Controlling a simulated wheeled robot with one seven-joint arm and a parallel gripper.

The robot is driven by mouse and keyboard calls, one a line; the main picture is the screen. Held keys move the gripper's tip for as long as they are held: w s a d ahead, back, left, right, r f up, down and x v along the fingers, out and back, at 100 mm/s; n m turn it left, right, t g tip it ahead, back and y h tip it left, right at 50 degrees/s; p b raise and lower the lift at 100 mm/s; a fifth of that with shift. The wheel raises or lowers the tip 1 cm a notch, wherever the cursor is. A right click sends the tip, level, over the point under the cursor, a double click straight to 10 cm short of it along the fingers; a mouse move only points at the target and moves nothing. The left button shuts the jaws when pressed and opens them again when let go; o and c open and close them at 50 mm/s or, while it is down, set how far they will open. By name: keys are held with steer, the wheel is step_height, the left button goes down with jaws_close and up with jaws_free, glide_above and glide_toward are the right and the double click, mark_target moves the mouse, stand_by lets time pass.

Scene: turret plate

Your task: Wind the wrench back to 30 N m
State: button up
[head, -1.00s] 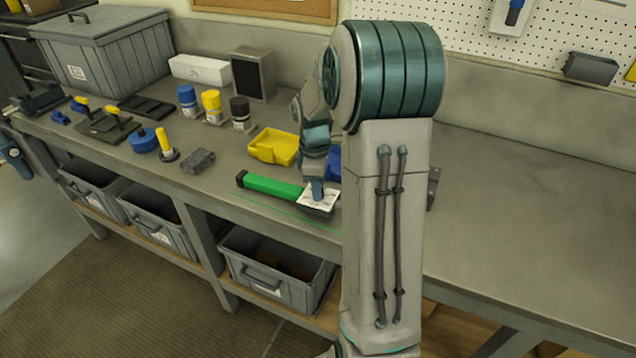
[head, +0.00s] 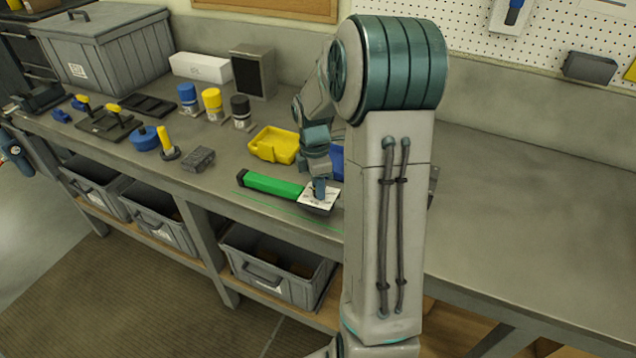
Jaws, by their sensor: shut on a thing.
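A wrench with a green grip (head: 272,185) and a dark end cap lies on the bench near its front edge. At its right end is a white plate (head: 327,202) with small dark markings, too small to read. My gripper (head: 319,193) points down onto this plate end. It is shut on a small part there, which the fingers hide. I cannot make out the wrench's setting.
A yellow tray (head: 274,146) stands just behind the wrench, and a blue bin (head: 337,162) is partly hidden by my arm. A dark grey block (head: 199,159) lies to the left. The bench (head: 530,220) is clear on the right.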

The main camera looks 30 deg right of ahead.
steer(key=o, duration=1)
steer(key=shift+r, duration=0.1)
step_height(320, 180, up, 14)
steer(key=b, duration=0.1)
steer(key=shift+w+a, duration=0.2)
steer(key=shift+w, duration=0.25)
